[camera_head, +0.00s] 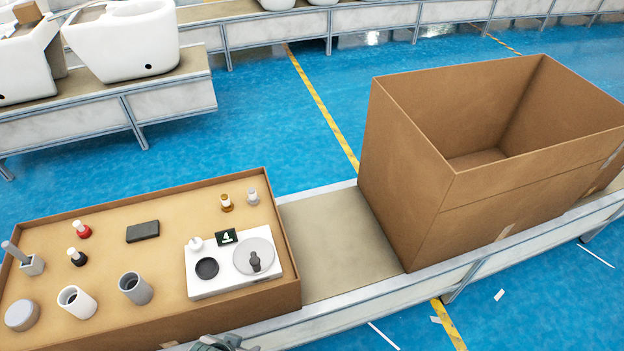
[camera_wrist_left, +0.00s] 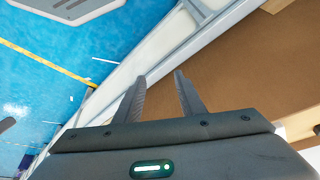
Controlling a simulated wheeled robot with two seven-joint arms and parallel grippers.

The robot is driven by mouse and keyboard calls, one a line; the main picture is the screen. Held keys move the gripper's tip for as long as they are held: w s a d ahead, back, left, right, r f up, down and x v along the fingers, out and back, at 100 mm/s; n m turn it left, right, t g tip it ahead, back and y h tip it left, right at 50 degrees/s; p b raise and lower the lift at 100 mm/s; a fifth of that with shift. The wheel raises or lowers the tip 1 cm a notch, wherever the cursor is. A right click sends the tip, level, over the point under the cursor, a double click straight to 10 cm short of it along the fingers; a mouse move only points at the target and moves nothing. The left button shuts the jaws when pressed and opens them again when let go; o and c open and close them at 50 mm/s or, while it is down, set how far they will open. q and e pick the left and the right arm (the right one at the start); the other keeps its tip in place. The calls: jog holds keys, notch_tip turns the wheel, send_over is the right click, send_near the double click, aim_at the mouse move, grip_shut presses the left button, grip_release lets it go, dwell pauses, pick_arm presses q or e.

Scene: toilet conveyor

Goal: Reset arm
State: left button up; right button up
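My left gripper (camera_wrist_left: 160,80) shows in the left wrist view with its two dark fingers apart and nothing between them. Its fingers point toward the pale conveyor rail and a brown cardboard surface (camera_wrist_left: 230,75). I cannot tell whether the fingertips touch either. My right gripper is not in view.
A shallow cardboard tray (camera_head: 293,290) holds bottles, cups, a dark block and a white panel (camera_head: 215,287) with round parts. A tall open cardboard box (camera_head: 410,170) stands on the conveyor (camera_head: 335,240) to the right. White toilets (camera_head: 125,40) stand behind. Blue floor (camera_head: 270,125) lies between.

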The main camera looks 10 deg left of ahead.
pick_arm(q)
jog(key=s+d+f+b, duration=0.1)
jog(key=f+b, duration=0.1)
jog(key=f, duration=0.8)
jog(key=s+d+f+t+b, duration=0.1)
jog(key=f+b, duration=0.1)
jog(key=f, duration=0.9)
jog(key=s+d+f+t+h+b, duration=0.1)
jog(key=s+f+b, duration=0.1)
jog(key=f, duration=0.9)
jog(key=shift+d+f+m+b, duration=0.15)
jog(key=shift+m+b, duration=0.15)
jog(key=shift+b, duration=0.05)
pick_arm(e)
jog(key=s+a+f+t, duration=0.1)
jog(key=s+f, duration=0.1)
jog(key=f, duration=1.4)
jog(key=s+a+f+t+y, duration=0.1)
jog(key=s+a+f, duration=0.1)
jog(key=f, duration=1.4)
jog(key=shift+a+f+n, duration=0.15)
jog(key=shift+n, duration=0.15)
